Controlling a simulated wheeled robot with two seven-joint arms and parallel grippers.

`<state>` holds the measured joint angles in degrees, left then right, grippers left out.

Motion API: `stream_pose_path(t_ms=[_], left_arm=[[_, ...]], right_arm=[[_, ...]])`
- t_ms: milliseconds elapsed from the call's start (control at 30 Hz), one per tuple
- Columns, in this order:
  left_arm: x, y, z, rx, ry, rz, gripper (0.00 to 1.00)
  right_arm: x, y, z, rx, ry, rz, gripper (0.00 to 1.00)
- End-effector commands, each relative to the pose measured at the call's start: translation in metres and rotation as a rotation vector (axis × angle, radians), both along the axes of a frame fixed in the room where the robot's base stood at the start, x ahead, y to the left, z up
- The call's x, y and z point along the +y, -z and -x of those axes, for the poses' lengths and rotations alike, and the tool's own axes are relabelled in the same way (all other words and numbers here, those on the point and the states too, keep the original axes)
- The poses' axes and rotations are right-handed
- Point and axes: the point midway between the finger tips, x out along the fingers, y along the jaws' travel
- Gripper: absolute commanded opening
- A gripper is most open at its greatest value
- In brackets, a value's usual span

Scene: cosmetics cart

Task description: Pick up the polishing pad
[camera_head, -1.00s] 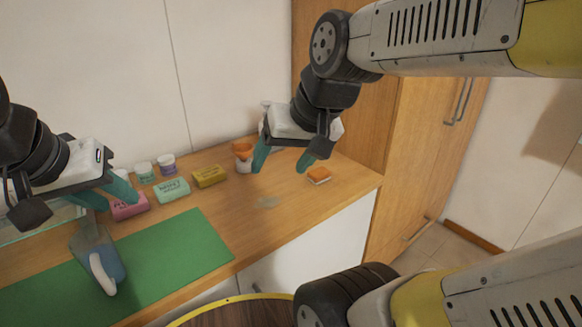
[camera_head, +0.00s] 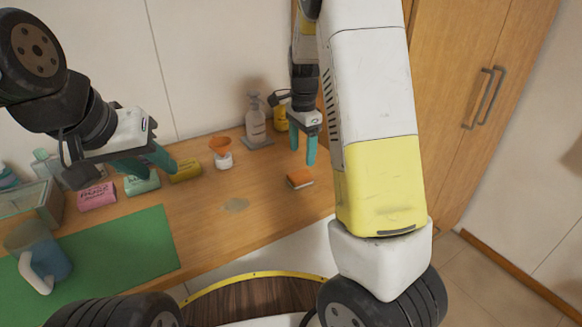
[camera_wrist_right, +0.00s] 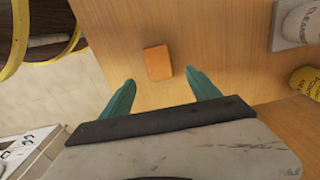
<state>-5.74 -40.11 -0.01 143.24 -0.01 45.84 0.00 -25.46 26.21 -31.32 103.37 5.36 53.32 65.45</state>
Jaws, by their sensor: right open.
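The polishing pad appears to be the small orange block with a pale underside (camera_head: 299,178), lying flat on the wooden counter. It also shows in the right wrist view (camera_wrist_right: 158,62), just beyond the fingertips. My right gripper (camera_head: 304,158) hangs above and slightly behind the pad in the head view, fingers pointing down. In the right wrist view its teal fingers (camera_wrist_right: 160,78) are apart, with nothing between them. My left gripper (camera_head: 160,168) is over the row of soap bars, its fingers apart and apparently empty.
A pump bottle (camera_head: 255,127) and a yellow bottle (camera_head: 281,119) stand behind. A pale stain (camera_head: 235,205) marks the counter. Wood around the pad is clear.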

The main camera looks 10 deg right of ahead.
Motion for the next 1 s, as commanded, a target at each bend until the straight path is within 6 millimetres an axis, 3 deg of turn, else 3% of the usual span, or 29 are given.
stream_pose_path(t_ms=[533, 867, 1000], left_arm=[[0.0, 0.0, 0.0, 0.0, 0.0, 0.0, 0.36], [0.0, 0.0, 0.0, 0.0, 0.0, 0.0, 0.36], [0.0, 0.0, 0.0, 0.0, 0.0, 0.0, 0.36]], right_arm=[[0.003, 0.07, 0.003, 0.005, 0.008, 0.004, 0.71], [0.003, 0.077, 0.002, 0.001, 0.006, 0.003, 0.71], [0.003, 0.077, 0.002, 0.002, 0.006, 0.003, 0.45]])
